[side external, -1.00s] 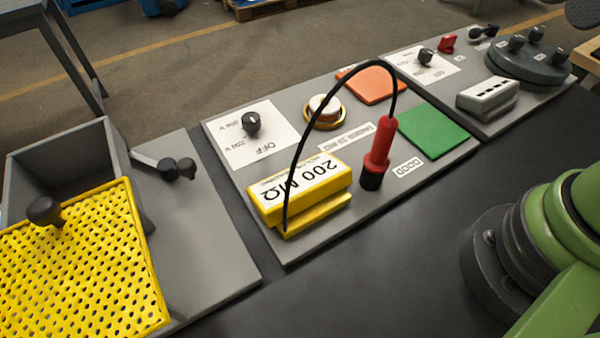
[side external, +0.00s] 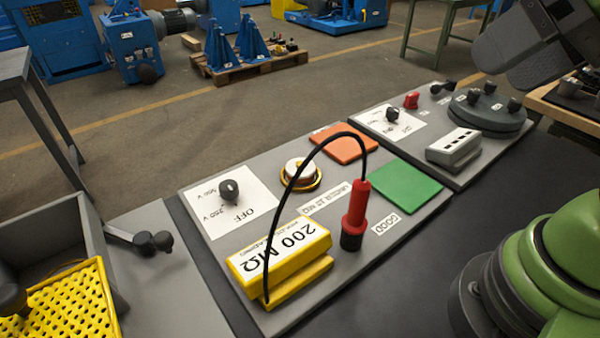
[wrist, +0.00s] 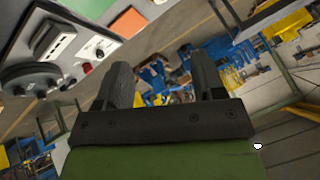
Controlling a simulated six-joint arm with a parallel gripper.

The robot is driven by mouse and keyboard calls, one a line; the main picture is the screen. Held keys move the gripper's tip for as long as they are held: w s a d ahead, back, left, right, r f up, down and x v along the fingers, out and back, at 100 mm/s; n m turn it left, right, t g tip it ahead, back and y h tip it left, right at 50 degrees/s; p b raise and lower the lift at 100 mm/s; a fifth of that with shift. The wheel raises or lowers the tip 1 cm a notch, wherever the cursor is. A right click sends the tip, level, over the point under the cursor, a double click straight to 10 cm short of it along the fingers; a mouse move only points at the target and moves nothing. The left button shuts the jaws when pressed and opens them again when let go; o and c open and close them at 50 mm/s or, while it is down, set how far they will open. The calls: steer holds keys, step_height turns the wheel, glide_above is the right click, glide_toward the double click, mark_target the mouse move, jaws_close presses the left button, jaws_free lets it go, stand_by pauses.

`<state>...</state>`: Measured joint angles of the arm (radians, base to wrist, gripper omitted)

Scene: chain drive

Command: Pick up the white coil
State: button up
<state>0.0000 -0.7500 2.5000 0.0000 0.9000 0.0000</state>
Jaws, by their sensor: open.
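The white coil (side external: 299,170) is a short white ring with a copper-coloured band around its base. It sits on the middle grey panel (side external: 330,235), between the knob plate and the orange pad, in the side external view. My gripper (wrist: 160,78) shows in the wrist view with its two dark fingers apart and nothing between them. It points out over the workshop floor, away from the coil. In the side view a dark part of my arm hangs at the top right, far from the coil; the fingertips cannot be made out there.
Near the coil stand a black knob (side external: 229,190), a yellow 200 MΩ box (side external: 280,262) and a red probe (side external: 356,208), with a black cable arching close by. Orange (side external: 345,145) and green (side external: 405,187) pads lie flat. A yellow perforated cover (side external: 65,305) is at lower left.

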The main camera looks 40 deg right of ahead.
steer(key=o, duration=0.5)
steer(key=shift+o, duration=0.2)
steer(key=g+h, duration=0.2)
steer(key=g, duration=0.5)
glide_above(301, 163)
steer(key=shift+n, duration=0.3)
step_height(301, 163, down, 22)
steer(key=shift+f, duration=2.9)
